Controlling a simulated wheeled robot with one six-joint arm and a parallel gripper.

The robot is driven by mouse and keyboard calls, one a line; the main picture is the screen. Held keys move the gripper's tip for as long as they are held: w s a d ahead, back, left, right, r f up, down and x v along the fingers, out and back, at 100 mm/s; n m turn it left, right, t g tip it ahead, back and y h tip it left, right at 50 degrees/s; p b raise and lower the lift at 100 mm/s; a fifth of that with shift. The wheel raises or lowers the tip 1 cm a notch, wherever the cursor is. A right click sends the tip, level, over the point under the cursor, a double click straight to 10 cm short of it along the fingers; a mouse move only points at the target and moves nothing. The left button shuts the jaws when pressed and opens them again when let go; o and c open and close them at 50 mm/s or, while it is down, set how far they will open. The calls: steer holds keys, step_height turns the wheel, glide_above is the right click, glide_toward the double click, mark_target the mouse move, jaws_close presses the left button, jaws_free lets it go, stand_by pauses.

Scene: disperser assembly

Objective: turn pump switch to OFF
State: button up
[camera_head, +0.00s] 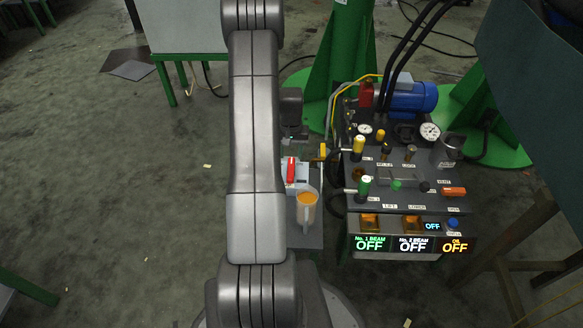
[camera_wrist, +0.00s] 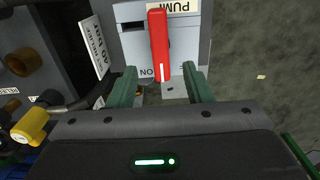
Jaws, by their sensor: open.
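The pump switch is a red lever (camera_wrist: 158,45) on a pale grey box (camera_wrist: 192,45) labelled PUMP. In the wrist view its white-marked end points down the picture, beside the letters ON. My gripper (camera_wrist: 160,75) is open, with its two green fingers on either side of the lever's lower end and gaps to both. I cannot tell whether the fingertips are level with the lever or above it. In the head view the red lever (camera_head: 291,172) shows just right of my arm, which hides part of the box. My gripper is mostly hidden there.
To the right is a control panel (camera_head: 400,205) with knobs, gauges and lit OFF displays. A yellow-handled knob (camera_wrist: 32,125) is left of my gripper. Open floor lies left.

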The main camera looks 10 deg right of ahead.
mark_target(291, 168)
step_height(291, 168, down, 7)
steer(key=shift+f+b, duration=0.1)
steer(key=shift+b, duration=0.65)
steer(key=c, duration=1)
